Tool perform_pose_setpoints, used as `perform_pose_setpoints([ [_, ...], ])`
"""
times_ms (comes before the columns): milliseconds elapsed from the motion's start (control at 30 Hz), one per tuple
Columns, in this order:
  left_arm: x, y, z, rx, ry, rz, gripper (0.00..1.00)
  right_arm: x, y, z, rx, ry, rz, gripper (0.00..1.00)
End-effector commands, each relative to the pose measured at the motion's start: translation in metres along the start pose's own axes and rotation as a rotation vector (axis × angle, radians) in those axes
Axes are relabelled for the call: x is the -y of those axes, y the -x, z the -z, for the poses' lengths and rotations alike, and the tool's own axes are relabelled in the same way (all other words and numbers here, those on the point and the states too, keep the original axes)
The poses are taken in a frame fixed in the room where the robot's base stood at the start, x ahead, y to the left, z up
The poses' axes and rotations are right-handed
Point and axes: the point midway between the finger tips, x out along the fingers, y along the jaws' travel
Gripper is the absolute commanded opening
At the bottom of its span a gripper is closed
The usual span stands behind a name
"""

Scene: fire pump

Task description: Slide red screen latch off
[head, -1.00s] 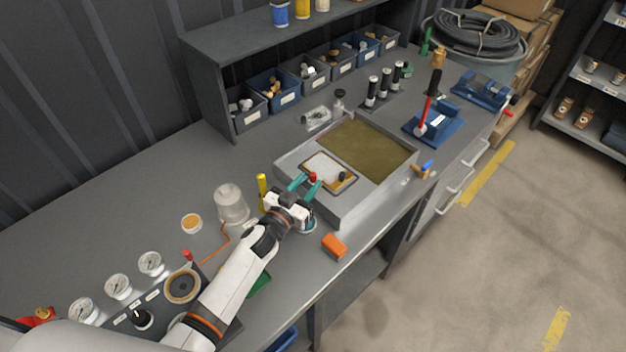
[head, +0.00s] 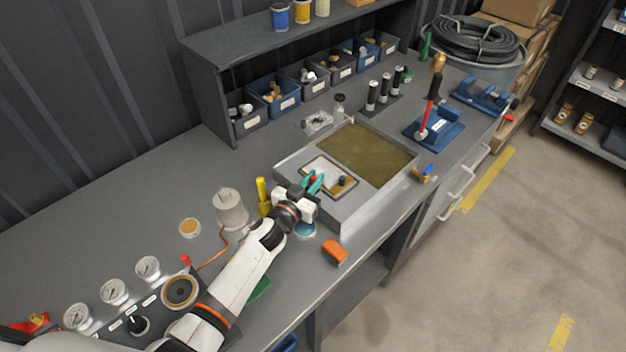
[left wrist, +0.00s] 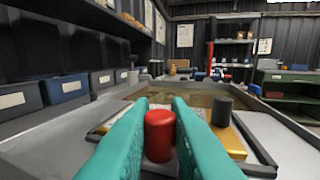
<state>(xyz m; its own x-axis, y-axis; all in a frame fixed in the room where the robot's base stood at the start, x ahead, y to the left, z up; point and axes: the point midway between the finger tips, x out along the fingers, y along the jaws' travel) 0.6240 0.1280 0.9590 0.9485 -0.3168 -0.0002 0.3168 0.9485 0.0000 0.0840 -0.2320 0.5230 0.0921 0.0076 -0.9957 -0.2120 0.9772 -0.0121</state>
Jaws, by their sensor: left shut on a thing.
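The red latch knob (left wrist: 160,135) stands between the teal fingers of my left gripper (left wrist: 165,130) in the left wrist view. The left gripper is shut on it. In the head view my left gripper (head: 313,182) reaches over the near left part of the metal tray, and the knob (head: 312,178) is mostly hidden by the fingers. The pale screen (head: 325,167) lies in a dark frame beneath. A black knob (head: 342,181) on a brass plate sits to the right, and it also shows in the left wrist view (left wrist: 221,111). My right gripper is not in view.
The metal tray (head: 350,216) holds murky liquid in its far part. A yellow cylinder (head: 262,192) and a clear jar (head: 230,208) stand left of my gripper. An orange block (head: 335,252) lies near the front edge. Small bins line the back.

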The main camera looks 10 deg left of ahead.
Motion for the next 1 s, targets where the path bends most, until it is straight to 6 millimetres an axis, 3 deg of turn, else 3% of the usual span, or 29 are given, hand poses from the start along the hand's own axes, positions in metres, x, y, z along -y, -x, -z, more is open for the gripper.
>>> perform_pose_setpoints([
  [200,-0.004,0.015,-0.002,-0.001,0.000,0.001,0.00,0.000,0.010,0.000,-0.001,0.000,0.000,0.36],
  [433,-0.004,0.017,0.001,-0.001,0.001,0.000,0.00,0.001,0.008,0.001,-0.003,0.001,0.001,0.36],
  [467,-0.004,0.017,0.001,-0.001,0.001,0.000,0.17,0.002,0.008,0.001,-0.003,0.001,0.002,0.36],
  [567,-0.004,0.017,0.001,-0.002,0.001,0.000,0.34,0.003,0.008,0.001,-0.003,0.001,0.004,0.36],
  [867,-0.004,0.017,0.000,-0.001,0.000,0.000,0.34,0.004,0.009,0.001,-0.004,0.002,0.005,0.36],
  [1000,-0.005,0.029,-0.001,-0.004,0.001,-0.001,0.34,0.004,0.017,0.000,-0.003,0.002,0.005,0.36],
])
